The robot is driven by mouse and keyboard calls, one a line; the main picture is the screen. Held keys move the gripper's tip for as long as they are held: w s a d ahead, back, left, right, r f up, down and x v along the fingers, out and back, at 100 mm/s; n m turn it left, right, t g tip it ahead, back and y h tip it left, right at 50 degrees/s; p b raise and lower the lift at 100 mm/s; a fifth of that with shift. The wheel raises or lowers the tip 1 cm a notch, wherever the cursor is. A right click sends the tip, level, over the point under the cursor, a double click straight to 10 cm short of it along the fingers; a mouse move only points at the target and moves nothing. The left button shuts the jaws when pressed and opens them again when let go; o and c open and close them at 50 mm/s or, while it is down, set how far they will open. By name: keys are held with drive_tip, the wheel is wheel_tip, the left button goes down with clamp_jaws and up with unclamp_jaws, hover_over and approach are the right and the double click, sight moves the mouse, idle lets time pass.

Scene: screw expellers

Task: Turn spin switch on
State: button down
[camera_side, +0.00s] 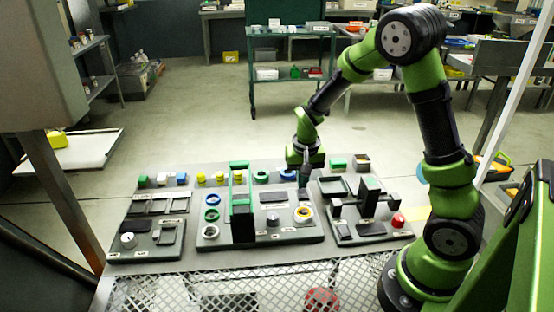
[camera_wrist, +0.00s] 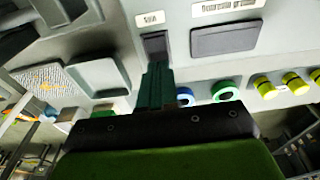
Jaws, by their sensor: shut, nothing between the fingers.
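A small dark switch (camera_wrist: 155,43) sits in the grey panel, just beside a white label (camera_wrist: 151,18) that appears to read "SPIN". My gripper (camera_wrist: 158,68) is shut and empty, with its fingertips right at the near end of the switch; I cannot tell whether they touch it. In the side view, my gripper (camera_side: 305,186) points down over the right part of the middle panel, beyond the white-and-yellow ring. The switch is mostly hidden by the fingers there, and its position cannot be read.
A blue ring (camera_wrist: 184,96) and a green ring (camera_wrist: 225,91) stand close beside the fingers. Yellow knobs (camera_wrist: 293,83) are further right. A tall green frame (camera_side: 239,185) rises left of my gripper. Dark blocks (camera_side: 370,196) and a red button (camera_side: 398,220) are to the right.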

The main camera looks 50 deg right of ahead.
drive_tip(key=shift+f, duration=0.6)
drive_tip(key=shift+w+d+f, duration=0.15)
drive_tip(key=shift+d+f, duration=0.05)
drive_tip(key=shift+f, duration=0.1)
drive_tip(key=shift+s+a, duration=0.15)
drive_tip(key=shift+s, duration=0.05)
